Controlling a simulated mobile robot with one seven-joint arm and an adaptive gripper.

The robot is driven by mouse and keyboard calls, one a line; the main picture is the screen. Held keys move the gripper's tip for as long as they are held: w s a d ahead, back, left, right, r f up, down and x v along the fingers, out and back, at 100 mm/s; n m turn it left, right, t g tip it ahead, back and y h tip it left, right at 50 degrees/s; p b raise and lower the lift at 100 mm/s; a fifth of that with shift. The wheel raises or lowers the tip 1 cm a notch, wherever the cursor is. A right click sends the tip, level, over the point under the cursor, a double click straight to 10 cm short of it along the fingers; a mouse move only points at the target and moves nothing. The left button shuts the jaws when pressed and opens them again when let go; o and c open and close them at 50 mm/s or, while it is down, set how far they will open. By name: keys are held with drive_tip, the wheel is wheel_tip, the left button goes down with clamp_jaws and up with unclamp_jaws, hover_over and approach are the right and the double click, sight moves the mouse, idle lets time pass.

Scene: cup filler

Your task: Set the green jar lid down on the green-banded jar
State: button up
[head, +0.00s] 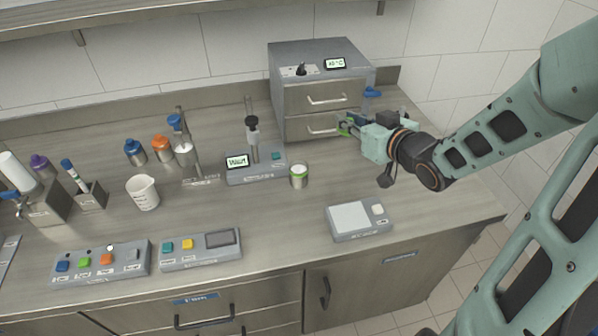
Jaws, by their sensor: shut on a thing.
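My gripper (352,124) is shut on the green jar lid (345,129), in front of the right side of the grey drawer unit. The lid is small in the picture and partly hidden by the fingers. The green-banded jar (299,178) stands upright on the counter, with a pale top and a green band around it. My gripper and the lid are apart from the jar, to its right and farther back.
A stirrer stand (256,172) is just left of the jar, and the drawer unit (322,92) stands behind. A scale (359,221) lies at front right. A white beaker (143,193), blue-lidded (135,151) and orange-lidded jars (162,149) are left. Counter around the jar's front is clear.

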drive_tip(key=s+a+f+n+g+y+b, duration=0.1)
drive_tip(key=s+a+f+n+g+y, duration=0.3)
drive_tip(key=s, duration=0.4)
drive_tip(key=t+b, duration=0.1)
drive_tip(key=b, duration=0.1)
hover_over(299, 175)
drive_tip(key=s+d, duration=0.1)
drive_tip(key=d, duration=0.1)
wheel_tip(299, 175, down, 4)
drive_tip(key=f, duration=0.1)
drive_tip(key=shift+w+a+f+b, duration=0.1)
drive_tip(key=shift+w+a+f, duration=0.4)
drive_tip(key=shift+f, duration=0.8)
drive_tip(key=shift+w+a+f+b, duration=0.2)
drive_tip(key=shift+w+f, duration=0.55)
drive_tip(key=shift+f, duration=0.6)
drive_tip(key=shift+w+a+f+b, duration=0.1)
drive_tip(key=shift+w+a+f, duration=0.45)
drive_tip(key=shift+f, duration=0.75)
drive_tip(key=shift+d, duration=0.1)
drive_tip(key=shift+f, duration=0.15)
drive_tip(key=o, duration=0.8)
